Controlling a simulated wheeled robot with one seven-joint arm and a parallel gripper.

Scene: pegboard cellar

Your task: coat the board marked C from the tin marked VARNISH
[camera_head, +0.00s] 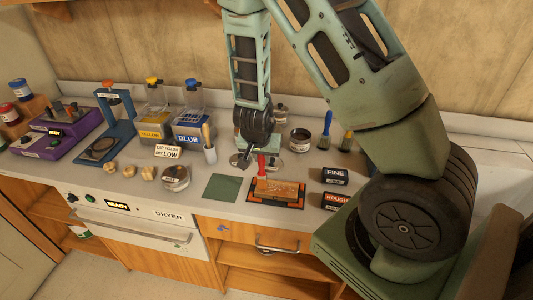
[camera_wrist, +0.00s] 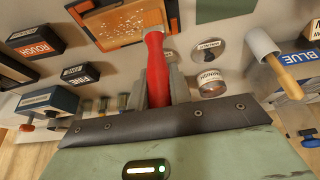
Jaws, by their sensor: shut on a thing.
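My gripper (camera_head: 258,150) is shut on a red-handled brush (camera_wrist: 156,75), which points down at the wooden board (camera_head: 282,188). The brush's tip is at the board's back edge; I cannot tell whether it touches. The board lies on a black and orange tray (camera_head: 254,200) and also shows in the wrist view (camera_wrist: 112,24), with pale flecks on its face. Its letter is not readable. In the wrist view, a small labelled tin (camera_wrist: 212,83) and a round grey lid (camera_wrist: 208,48) are beside the brush; I cannot read their labels surely. An open dark tin (camera_head: 299,138) stands behind.
FINE (camera_head: 335,176) and ROUGH (camera_head: 336,201) blocks are right of the tray. A green square (camera_head: 222,188) lies left of it. A white cup with a brush (camera_head: 210,153), YELLOW (camera_head: 152,128) and BLUE (camera_head: 192,128) dispensers stand further left. The dryer (camera_head: 130,217) is below.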

